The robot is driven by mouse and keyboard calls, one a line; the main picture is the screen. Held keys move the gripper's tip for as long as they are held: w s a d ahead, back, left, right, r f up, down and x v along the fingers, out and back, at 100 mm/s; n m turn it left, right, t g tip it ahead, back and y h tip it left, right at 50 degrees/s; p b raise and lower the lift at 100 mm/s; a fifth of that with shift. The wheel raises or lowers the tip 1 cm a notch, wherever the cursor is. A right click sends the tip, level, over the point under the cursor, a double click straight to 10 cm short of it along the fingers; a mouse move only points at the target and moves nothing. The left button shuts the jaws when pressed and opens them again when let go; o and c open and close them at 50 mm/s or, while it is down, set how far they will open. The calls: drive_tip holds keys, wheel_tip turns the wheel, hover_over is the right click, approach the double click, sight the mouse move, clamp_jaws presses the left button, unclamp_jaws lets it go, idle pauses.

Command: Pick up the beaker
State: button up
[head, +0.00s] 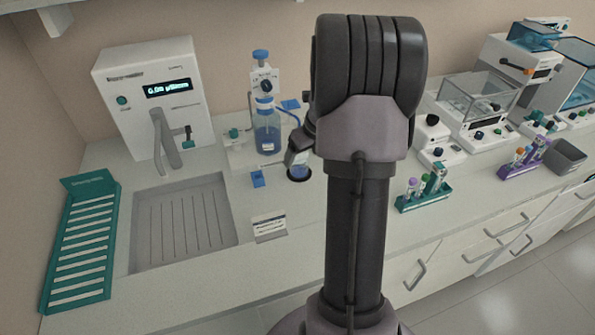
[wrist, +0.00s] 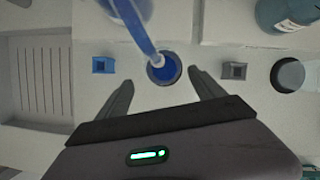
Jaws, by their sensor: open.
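The beaker (head: 298,160) is a small clear vessel with blue liquid. In the head view it stands on a dark round spot on the counter, just left of my arm, its upper part partly covered. In the wrist view the beaker (wrist: 163,68) is seen from above as a round blue shape, with a blue tube and pale nozzle over it. My gripper (wrist: 160,78) is open, its two dark fingers pointing towards the beaker, one on either side. I cannot tell whether they touch it. In the head view my arm hides most of the gripper.
A dispenser with a blue-filled bottle (head: 267,132) stands behind the beaker. A small blue block (wrist: 103,65) and a grey block (wrist: 234,71) flank it. A sink (head: 185,222), a green rack (head: 80,245) and a sign (head: 269,227) lie left. A tube rack (head: 424,196) stands right.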

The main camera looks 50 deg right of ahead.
sight(300, 163)
drive_tip(key=b+x, duration=0.1)
drive_tip(key=x, duration=0.1)
drive_tip(key=b+x, duration=0.1)
drive_tip(key=x, duration=0.3)
drive_tip(key=shift+d+f+b, duration=0.1)
drive_tip(key=shift+d+b, duration=0.3)
drive_tip(key=c, duration=1.4)
